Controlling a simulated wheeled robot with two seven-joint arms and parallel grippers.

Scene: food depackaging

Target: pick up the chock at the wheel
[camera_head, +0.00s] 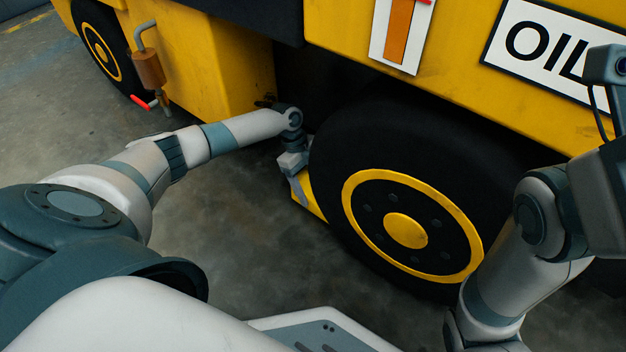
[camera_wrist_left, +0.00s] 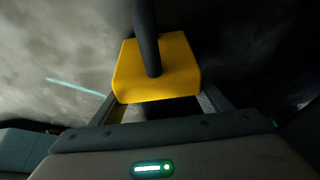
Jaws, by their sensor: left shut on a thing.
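The yellow chock (camera_head: 313,203) is on the floor side of the big black wheel (camera_head: 405,229), at its left edge, and is partly hidden by my gripper and the tyre. In the left wrist view the chock (camera_wrist_left: 178,82) is a yellow block with a dark round handle (camera_wrist_left: 146,35) rising from it. My left gripper (camera_head: 300,188) reaches down beside the wheel and is shut on the chock, with one finger on each side in the wrist view. Whether the chock touches the floor or tyre is unclear. My right arm is at the right; its gripper is not in view.
The yellow vehicle body (camera_head: 460,65) overhangs the wheel, with an "OIL" sign (camera_head: 550,45). A second wheel (camera_head: 100,48) and a hanging brown fitting with a red-tipped lever (camera_head: 149,68) are at upper left. The grey floor (camera_head: 235,220) left of the wheel is clear.

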